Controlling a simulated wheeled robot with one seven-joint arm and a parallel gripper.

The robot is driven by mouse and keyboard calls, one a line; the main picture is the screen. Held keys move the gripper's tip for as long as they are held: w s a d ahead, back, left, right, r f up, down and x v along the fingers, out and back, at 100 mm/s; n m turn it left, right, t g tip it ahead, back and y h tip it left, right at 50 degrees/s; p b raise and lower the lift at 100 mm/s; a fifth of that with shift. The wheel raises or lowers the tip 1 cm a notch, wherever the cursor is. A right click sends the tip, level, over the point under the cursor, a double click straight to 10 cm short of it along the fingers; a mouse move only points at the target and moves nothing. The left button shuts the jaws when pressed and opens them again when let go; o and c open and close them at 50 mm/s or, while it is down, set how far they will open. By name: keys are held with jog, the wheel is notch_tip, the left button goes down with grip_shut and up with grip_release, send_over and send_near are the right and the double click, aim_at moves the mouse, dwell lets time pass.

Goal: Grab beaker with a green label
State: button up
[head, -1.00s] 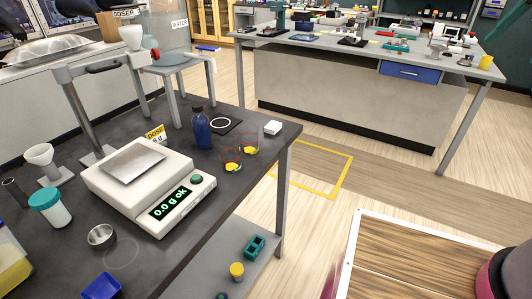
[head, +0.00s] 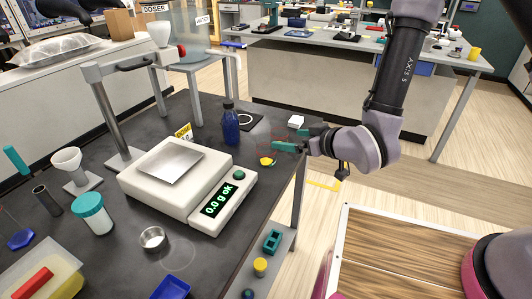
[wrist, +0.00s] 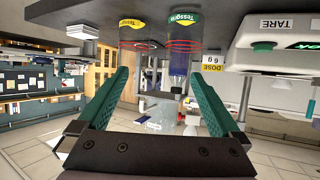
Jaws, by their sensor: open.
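The beaker with a green label (wrist: 184,18) hangs inverted at the top of the upside-down wrist view, right of the middle. A yellow-labelled beaker (wrist: 131,23) is beside it on the left. Both have red rings and lie ahead of my fingers. My gripper (wrist: 162,75) is open and empty, its teal fingers apart. In the head view my gripper (head: 297,140) points left at the bench's right edge. A beaker with a yellow patch (head: 267,161) shows just left of it; I cannot tell its label there. The other beaker is largely hidden by the fingers.
A blue bottle (head: 230,125) stands close behind the beakers. The white scale (head: 165,190), reading 0.0 g, and a yellow dose card (head: 184,131) are to the left. A small white block (head: 296,121) lies behind my gripper.

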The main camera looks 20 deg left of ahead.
aim_at(266, 151)
jog(key=s, duration=0.1)
jog(key=s+a+f, duration=0.1)
jog(key=shift+s+a+f+n+y, duration=0.1)
jog(key=shift+s+n+y, duration=0.2)
jog(key=x, duration=0.4)
jog(key=shift+a+f, duration=0.15)
jog(key=shift+a, duration=0.25)
jog(key=shift+x, duration=2.95)
jog(key=shift+s, duration=0.15)
jog(key=c, duration=1.4)
